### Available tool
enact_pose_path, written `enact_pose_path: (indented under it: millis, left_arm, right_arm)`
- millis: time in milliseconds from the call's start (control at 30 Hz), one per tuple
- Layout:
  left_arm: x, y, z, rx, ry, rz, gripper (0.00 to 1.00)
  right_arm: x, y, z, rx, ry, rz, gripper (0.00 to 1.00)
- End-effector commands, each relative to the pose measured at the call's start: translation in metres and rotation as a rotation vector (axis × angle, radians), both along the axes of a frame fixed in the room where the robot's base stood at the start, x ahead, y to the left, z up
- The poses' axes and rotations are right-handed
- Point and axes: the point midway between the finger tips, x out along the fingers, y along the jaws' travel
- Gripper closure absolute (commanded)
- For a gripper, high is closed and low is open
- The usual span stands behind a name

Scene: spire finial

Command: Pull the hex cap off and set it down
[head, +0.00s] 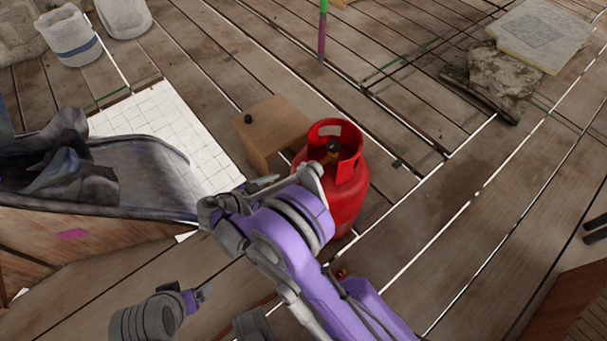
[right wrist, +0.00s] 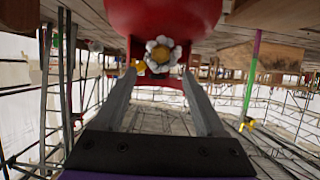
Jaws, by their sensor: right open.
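A red gas cylinder (head: 348,200) with an open collar stands on the plank floor. A brass valve with a dark knob (head: 333,147) shows inside the collar. In the right wrist view, the cylinder (right wrist: 165,15) hangs from the top, upside down. A pale lobed piece with a yellow centre (right wrist: 159,54) faces me there; I cannot tell whether it is the hex cap. My right gripper (right wrist: 159,74) is open, its fingertips on either side of that piece, contact unclear. In the head view, my right gripper (head: 268,182) points towards the cylinder. My left gripper (head: 204,292) is low at the left, away from it.
A wooden box (head: 272,132) with a small dark object (head: 248,118) on top stands left of the cylinder. A white tiled sheet (head: 165,125) and a dark tarp lie further left. A green and magenta pole (head: 322,30) stands behind.

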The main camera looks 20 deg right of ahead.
Motion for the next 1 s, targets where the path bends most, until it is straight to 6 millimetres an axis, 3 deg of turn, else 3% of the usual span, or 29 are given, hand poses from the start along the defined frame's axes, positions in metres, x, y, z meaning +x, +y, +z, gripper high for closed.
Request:
enact_pose_path:
  millis: [233,700,1000]
  left_arm:
    - [0.001,0.0,-0.005,0.0,0.001,0.0,0.12]
    - [0.004,0.0,-0.02,0.0,0.002,0.0,0.12]
    - [0.004,0.0,-0.023,0.0,0.002,0.0,0.12]
  right_arm:
    - [0.005,-0.014,-0.007,0.001,0.001,-0.002,0.27]
    - [0.025,-0.068,-0.031,0.001,0.001,-0.001,0.27]
    - [0.029,-0.078,-0.035,0.001,0.001,0.0,0.27]
